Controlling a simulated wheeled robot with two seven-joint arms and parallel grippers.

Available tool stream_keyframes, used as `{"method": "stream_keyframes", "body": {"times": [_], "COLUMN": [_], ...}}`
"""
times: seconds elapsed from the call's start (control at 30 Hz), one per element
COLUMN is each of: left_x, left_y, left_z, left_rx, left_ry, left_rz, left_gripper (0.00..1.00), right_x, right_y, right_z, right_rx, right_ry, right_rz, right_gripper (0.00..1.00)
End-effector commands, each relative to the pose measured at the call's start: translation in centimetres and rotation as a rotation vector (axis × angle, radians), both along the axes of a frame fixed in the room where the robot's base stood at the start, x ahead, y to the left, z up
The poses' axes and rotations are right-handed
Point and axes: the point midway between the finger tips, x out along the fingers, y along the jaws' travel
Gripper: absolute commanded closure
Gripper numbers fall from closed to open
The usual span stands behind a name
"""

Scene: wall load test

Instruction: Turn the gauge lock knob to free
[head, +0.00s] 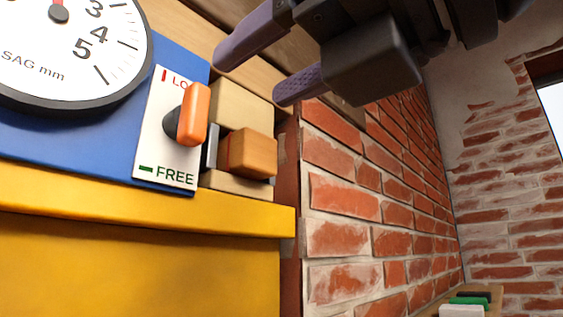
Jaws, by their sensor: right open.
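The gauge lock knob (193,113) is an orange handle on a dark round base, on a white plate (152,152) at the picture's left. The plate has red lettering starting "LO" at the top, partly hidden by the knob, and green "FREE" with a dash at the bottom. The handle stands upright in the picture, its top end close to the red lettering. My right gripper (248,83) comes in from the top, above and right of the knob. Its two purple fingers are apart, empty and not touching the knob. My left gripper is not in view.
A round gauge (50,65) marked "SAG mm" sits on a blue panel (85,140) left of the plate. Wooden blocks (252,155) stand close right of the knob. A yellow beam (130,210) runs below, and a brick wall (345,195) runs along the right.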

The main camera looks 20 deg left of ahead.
Motion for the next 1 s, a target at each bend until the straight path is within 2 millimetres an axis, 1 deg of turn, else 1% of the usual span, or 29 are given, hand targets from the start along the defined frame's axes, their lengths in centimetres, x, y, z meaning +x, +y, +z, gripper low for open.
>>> {"method": "stream_keyframes", "body": {"times": [0.03, 0.1, 0.2, 0.3, 0.43, 0.67, 0.7, 0.77, 0.8, 0.87, 0.9, 0.97, 1.0], "left_x": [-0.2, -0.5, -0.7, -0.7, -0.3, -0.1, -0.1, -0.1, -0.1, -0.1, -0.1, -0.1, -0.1], "left_y": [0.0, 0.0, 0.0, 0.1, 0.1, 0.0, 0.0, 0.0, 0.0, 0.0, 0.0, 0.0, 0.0], "left_z": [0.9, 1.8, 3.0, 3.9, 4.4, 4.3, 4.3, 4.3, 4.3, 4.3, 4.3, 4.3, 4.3], "left_rx": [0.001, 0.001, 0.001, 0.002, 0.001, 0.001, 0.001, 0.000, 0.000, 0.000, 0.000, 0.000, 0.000], "left_ry": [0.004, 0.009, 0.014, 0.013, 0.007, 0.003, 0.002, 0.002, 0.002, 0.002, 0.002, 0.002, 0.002], "left_rz": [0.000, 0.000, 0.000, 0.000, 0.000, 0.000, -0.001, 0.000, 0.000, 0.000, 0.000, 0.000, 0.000], "left_gripper": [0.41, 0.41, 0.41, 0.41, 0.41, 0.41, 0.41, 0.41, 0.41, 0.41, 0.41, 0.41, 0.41], "right_x": [0.4, 1.1, 2.0, 2.7, 3.3, 3.4, 3.4, 3.4, 3.4, 3.4, 3.4, 3.4, 3.4], "right_y": [1.0, 2.7, 4.9, 6.6, 7.7, 7.9, 7.9, 7.9, 7.9, 7.9, 7.9, 7.9, 7.9], "right_z": [0.3, 0.5, 0.5, 0.4, 0.2, -0.1, -0.1, -0.1, -0.1, 0.0, 0.0, 0.0, 0.0], "right_rx": [-0.006, -0.006, -0.006, -0.005, -0.003, -0.003, -0.003, -0.003, -0.003, -0.003, -0.003, -0.003, -0.003], "right_ry": [0.000, 0.001, 0.000, 0.000, 0.000, -0.001, -0.001, -0.001, -0.001, -0.001, -0.001, -0.001, -0.001], "right_rz": [0.002, 0.002, 0.001, 0.001, 0.000, -0.001, -0.001, -0.001, -0.001, -0.001, -0.001, -0.002, -0.002], "right_gripper": [0.38, 0.38, 0.38, 0.38, 0.38, 0.38, 0.40, 0.53, 0.62, 0.74, 0.83, 0.95, 1.00]}}
